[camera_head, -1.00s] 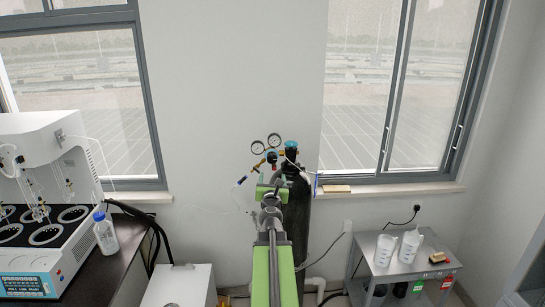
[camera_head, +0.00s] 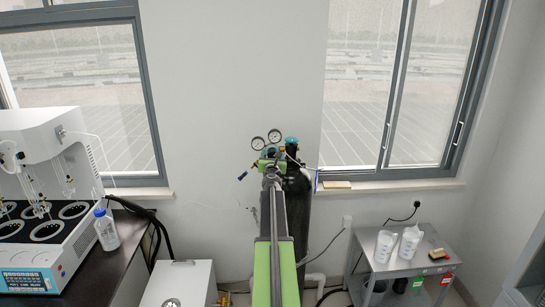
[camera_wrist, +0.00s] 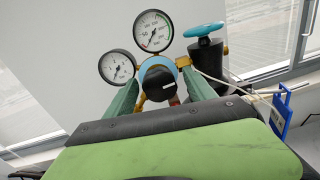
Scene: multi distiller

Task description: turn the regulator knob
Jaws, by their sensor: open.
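The black regulator knob (camera_wrist: 157,84) with a pale mark shows in the wrist view, beneath a light-blue ring. The brass regulator has two round dial gauges, a left one (camera_wrist: 117,67) and an upper one (camera_wrist: 153,31). My gripper (camera_wrist: 161,82) is open, with one green finger on each side of the knob in the picture. I cannot tell whether either finger touches it. In the head view my gripper (camera_head: 268,165) overlaps the regulator below the gauges (camera_head: 266,140) and hides the knob.
The dark gas cylinder (camera_head: 299,205) with its teal valve wheel (camera_wrist: 203,30) stands close at the right of the regulator. A blue tag (camera_wrist: 281,111) hangs at the right. A grey cart (camera_head: 400,258) is at the right, a black bench (camera_head: 103,268) at the left.

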